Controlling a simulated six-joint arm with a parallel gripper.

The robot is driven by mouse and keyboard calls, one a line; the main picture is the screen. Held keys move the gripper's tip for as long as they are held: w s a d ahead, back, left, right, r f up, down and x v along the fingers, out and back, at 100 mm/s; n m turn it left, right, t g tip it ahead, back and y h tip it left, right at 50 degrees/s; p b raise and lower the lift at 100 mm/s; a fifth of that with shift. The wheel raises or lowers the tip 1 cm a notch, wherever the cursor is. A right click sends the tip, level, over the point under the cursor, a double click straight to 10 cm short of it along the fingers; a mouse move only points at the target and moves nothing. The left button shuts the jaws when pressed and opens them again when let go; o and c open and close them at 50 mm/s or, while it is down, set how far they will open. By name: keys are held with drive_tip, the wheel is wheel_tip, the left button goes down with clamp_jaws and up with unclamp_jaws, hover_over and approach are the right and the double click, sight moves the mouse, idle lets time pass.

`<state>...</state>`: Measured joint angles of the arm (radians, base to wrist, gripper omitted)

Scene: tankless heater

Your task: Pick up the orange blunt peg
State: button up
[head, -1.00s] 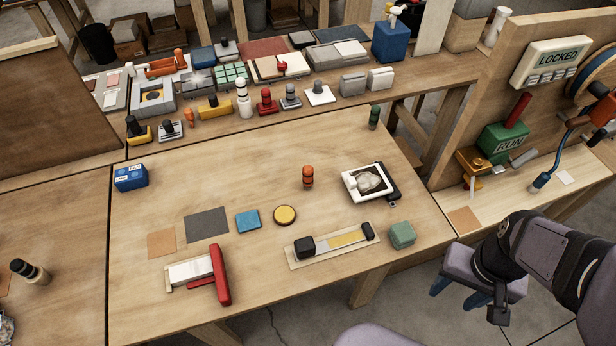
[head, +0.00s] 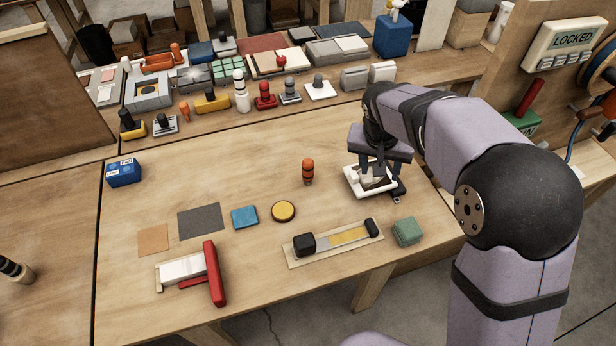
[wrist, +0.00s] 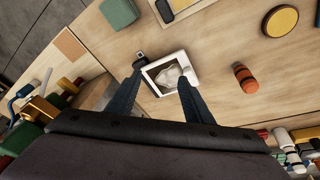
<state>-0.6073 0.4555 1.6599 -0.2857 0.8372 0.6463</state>
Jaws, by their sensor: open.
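The orange blunt peg (head: 308,171), banded with dark rings, stands upright on the table right of its middle. It also shows in the wrist view (wrist: 245,77), to the right of my gripper (wrist: 157,86). My gripper (head: 379,184) is open and empty. Its fingers point down over the white-framed tray (head: 352,181), to the right of the peg in the head view. I cannot tell whether the fingertips touch the tray. The peg is apart from the fingers.
A yellow disc (head: 283,211), a blue square (head: 245,217), a black-ended slider board (head: 333,243) and a green block (head: 408,231) lie nearer the front. A red-handled device (head: 214,272) is at front left. Clear table surrounds the peg.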

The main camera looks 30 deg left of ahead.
sight(307, 164)
drive_tip(key=a+f, duration=0.1)
drive_tip(key=a, duration=0.5)
drive_tip(key=a+f+t+b, duration=0.1)
drive_tip(key=a, duration=0.6)
drive_tip(key=a+f+t+y+b, duration=0.1)
drive_tip(key=a, duration=0.5)
drive_tip(key=shift+s+a, duration=0.25)
drive_tip(key=shift+a, duration=0.15)
drive_tip(key=f, duration=0.2)
drive_tip(key=d+f+b, duration=0.1)
drive_tip(key=shift+s+d+g, duration=0.1)
drive_tip(key=shift+s+g, duration=0.15)
drive_tip(key=shift+g, duration=0.15)
drive_tip(key=shift+f, duration=0.4)
drive_tip(key=shift+p+x, duration=1.35)
drive_tip(key=shift+x, duration=2.1)
drive_tip(key=shift+s, duration=0.1)
clamp_jaws()
